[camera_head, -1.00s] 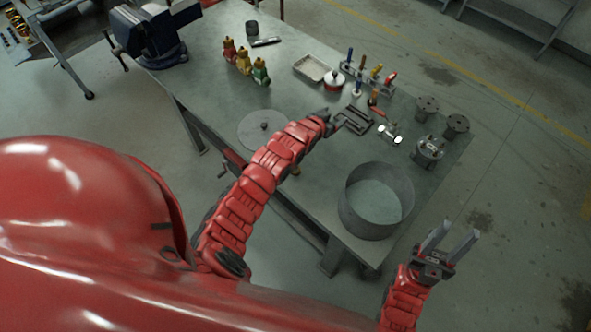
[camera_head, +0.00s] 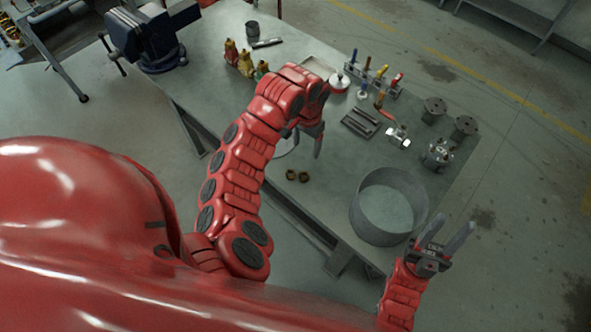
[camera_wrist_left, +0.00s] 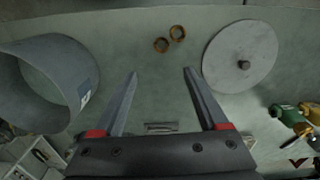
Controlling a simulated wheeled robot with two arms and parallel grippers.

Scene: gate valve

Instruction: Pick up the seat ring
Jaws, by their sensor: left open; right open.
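Two small brass rings, which look like seat rings (camera_head: 290,175) (camera_head: 304,177), lie side by side on the bench, left of the large grey cylinder. They also show near the top of the left wrist view (camera_wrist_left: 161,45) (camera_wrist_left: 177,33), beyond my fingertips. My left gripper (camera_head: 313,146) is open above the bench, behind the rings in the head view, and touches neither. In the left wrist view its spread fingers (camera_wrist_left: 160,72) have nothing between them. My right gripper (camera_head: 447,231) is open and empty off the bench's front right edge.
The large open cylinder (camera_head: 365,212) stands near the front edge. A flat round plate (camera_wrist_left: 225,65) with a central knob lies near the rings. Valves, tools, a tool rack (camera_head: 370,80) and a vise (camera_head: 145,40) stand farther back. The bench around the rings is clear.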

